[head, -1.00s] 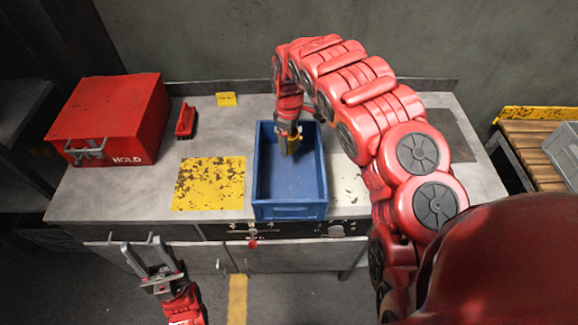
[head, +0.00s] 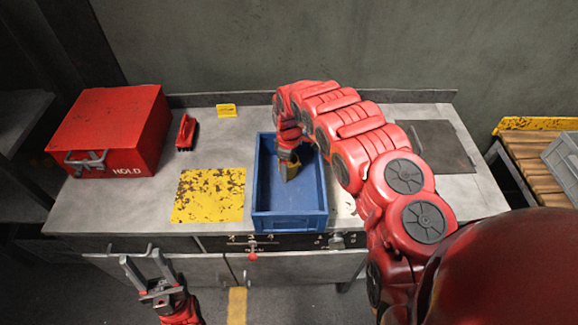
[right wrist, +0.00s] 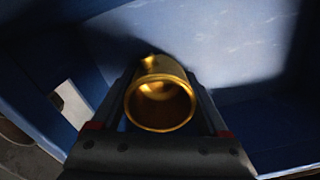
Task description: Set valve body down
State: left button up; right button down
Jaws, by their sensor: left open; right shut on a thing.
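The valve body (right wrist: 160,97) is a golden brass piece with a round open end. My right gripper (right wrist: 160,85) is shut on it, one finger on each side. In the head view my right gripper (head: 288,172) is down inside the blue bin (head: 290,222), near its back half, and mostly hides the valve body. I cannot tell whether the valve body touches the bin floor. My left gripper (head: 150,268) is open and empty in front of the workbench, low at the left.
The grey workbench (head: 110,208) holds a red HOLD box (head: 115,130), a red brush (head: 186,132), a yellow card (head: 226,110), a worn yellow patch (head: 209,195) and a dark plate (head: 436,147). A slatted wooden table (head: 535,160) with a grey crate stands at right.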

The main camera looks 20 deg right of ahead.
grip_release()
jog(key=shift+f, duration=0.1)
jog(key=shift+r, duration=0.25)
notch_tip(320, 180, up, 4)
jog(key=shift+r+b, duration=0.15)
jog(key=shift+b, duration=0.8)
notch_tip(320, 180, up, 8)
jog(key=p, duration=0.6)
jog(key=shift+f, duration=0.2)
